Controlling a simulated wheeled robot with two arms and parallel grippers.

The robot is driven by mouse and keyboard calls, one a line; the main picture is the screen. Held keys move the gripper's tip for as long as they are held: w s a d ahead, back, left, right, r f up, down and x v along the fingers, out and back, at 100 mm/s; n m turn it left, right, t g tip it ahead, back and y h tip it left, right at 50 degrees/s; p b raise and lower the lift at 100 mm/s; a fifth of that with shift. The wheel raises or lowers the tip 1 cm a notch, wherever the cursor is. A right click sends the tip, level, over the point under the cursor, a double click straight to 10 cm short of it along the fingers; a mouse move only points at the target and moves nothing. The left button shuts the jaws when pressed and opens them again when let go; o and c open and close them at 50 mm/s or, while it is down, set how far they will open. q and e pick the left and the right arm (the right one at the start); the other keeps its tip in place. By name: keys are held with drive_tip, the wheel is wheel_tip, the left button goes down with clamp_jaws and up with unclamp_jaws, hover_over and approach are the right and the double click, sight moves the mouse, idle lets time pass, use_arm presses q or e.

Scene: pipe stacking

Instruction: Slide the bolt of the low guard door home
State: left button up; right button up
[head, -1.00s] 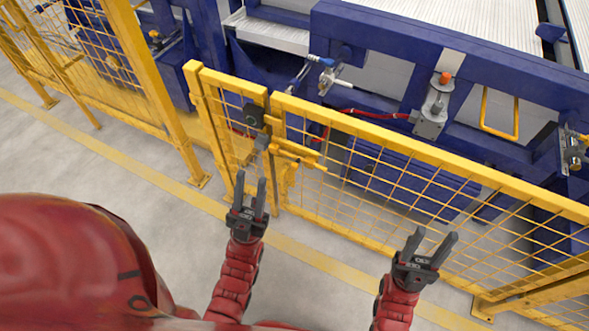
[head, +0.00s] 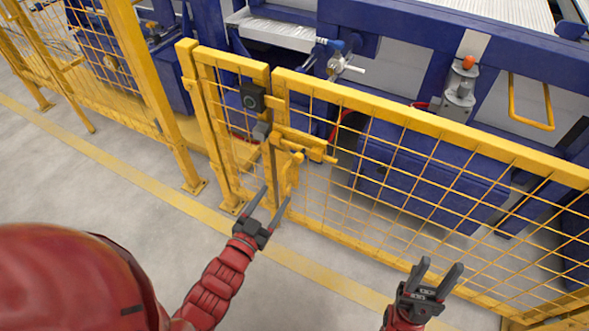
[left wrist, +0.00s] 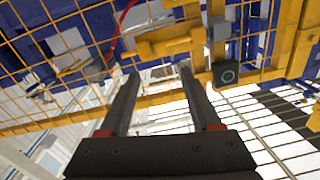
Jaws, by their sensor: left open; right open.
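The bolt also shows in the left wrist view (left wrist: 165,42), beyond my fingers. My left gripper (head: 269,196) is open and empty, below the bolt and apart from it; it shows in the left wrist view (left wrist: 160,80) with its fingers wide apart. My right gripper (head: 436,273) is open and empty, in front of the right-hand mesh panel.
A blue machine (head: 400,60) with an orange-topped fitting (head: 461,85) stands behind the fence. The grey floor (head: 130,180) left of the door is clear.

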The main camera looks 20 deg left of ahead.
sight(298, 160)
use_arm(q)
drive_tip(key=w, duration=0.4)
drive_tip(key=w+d+b, duration=0.1)
drive_tip(key=w, duration=0.3)
drive_tip(key=w+d+b, duration=0.1)
drive_tip(key=w, duration=0.3)
drive_tip(key=shift+w, duration=0.2)
clamp_jaws()
idle(0.9)
